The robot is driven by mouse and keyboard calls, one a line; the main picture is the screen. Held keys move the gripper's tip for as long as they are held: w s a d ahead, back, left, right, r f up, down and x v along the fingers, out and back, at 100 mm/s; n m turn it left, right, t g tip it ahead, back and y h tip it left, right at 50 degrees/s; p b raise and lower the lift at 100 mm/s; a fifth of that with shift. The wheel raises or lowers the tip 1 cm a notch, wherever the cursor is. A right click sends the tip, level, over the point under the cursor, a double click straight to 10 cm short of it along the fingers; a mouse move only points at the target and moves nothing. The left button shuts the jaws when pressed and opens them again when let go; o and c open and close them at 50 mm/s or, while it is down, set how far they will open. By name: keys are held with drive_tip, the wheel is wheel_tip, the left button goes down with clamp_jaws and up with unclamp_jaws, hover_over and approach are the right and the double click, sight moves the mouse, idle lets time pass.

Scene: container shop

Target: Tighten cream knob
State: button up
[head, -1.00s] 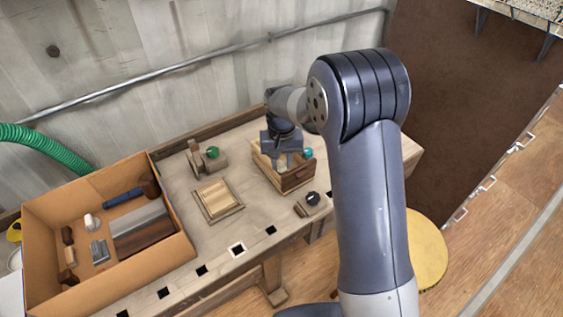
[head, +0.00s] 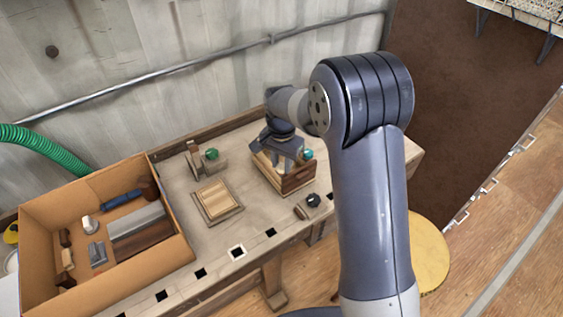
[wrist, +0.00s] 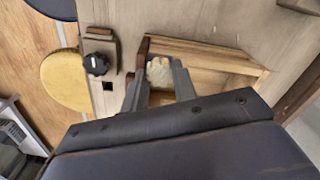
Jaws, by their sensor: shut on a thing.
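The cream knob (wrist: 160,72) shows between my fingers in the wrist view, at the wooden box. It is lobed and pale. My gripper (wrist: 158,82) is shut on it, one finger on each side. In the head view my gripper (head: 287,160) is turned at an angle over the wooden box (head: 298,180) on the bench, and I cannot make out the cream knob there. My gripper hides part of the box. How far the knob is screwed in cannot be told.
A teal knob (head: 308,154) is close by my gripper on the box. A black knob (head: 313,199) sits at the bench's front edge, a green knob (head: 212,153) on a wooden fixture further left. A slatted wooden panel (head: 217,200) and a cardboard box of tools (head: 180,254) lie left.

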sight(282, 165)
drive_tip(key=shift+r, duration=0.1)
idle(0.3)
drive_tip(key=o, duration=1)
wheel_tip(282, 165, up, 11)
drive_tip(key=shift+b, duration=0.35)
drive_tip(key=shift+f, duration=0.2)
wheel_tip(282, 165, down, 11)
drive_tip(key=shift+r+p, duration=0.1)
drive_tip(key=shift+p, duration=0.25)
drive_tip(key=shift+r, duration=0.1)
